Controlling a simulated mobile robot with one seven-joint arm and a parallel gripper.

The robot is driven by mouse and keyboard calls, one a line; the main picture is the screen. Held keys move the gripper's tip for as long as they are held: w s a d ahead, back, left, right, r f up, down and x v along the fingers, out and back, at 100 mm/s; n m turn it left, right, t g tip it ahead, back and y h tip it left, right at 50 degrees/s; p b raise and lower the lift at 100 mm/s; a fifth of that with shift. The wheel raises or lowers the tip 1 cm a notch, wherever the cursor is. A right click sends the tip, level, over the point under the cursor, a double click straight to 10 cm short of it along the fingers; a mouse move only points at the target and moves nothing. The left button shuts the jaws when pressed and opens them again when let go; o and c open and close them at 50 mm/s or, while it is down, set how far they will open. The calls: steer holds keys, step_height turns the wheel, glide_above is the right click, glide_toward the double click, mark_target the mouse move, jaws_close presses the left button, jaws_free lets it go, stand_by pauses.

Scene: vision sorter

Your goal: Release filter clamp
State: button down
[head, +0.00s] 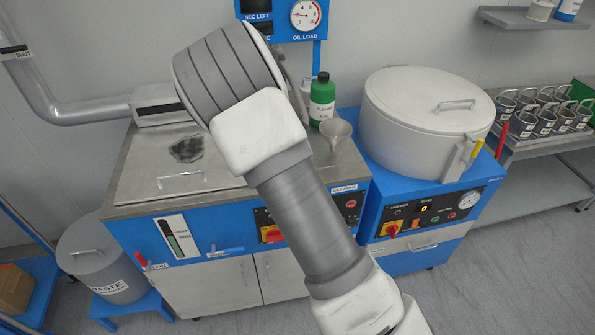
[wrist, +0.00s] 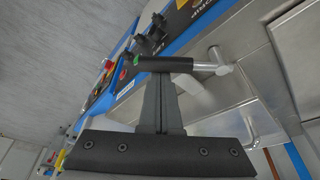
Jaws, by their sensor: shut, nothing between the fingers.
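My gripper (wrist: 162,80) is shut, its two dark fingers pressed together in the wrist view. A handle with a black grip and a bright metal stem (wrist: 208,67) lies across the fingertips. I cannot tell whether the fingers touch it, nor whether it belongs to the filter clamp. In the head view my arm covers the middle of the scene and hides my gripper. A latch with a yellow grip (head: 477,149) is on the front right of a round grey vessel (head: 395,130); the vessel's lid looks down. No label marks the filter clamp.
The blue-and-steel cleaning unit (head: 120,190) stands behind my arm, with a green bottle (head: 322,101) and a funnel (head: 336,131) on top. A waste bin (head: 102,266) is at the left. Metal baskets (head: 540,120) sit on a right-hand shelf. Floor is clear at lower right.

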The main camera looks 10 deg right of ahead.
steer(key=a+m, duration=0.1)
steer(key=m, duration=0.1)
steer(key=s+a+m+g+p, duration=0.1)
steer(key=m, duration=0.1)
steer(key=s+a+m+p, duration=0.1)
steer(key=a+m, duration=0.1)
steer(key=shift+s+g+h, duration=0.25)
steer(key=shift+g+h, duration=0.15)
steer(key=shift+a, duration=0.15)
steer(key=shift+r, duration=0.15)
stand_by(0.5)
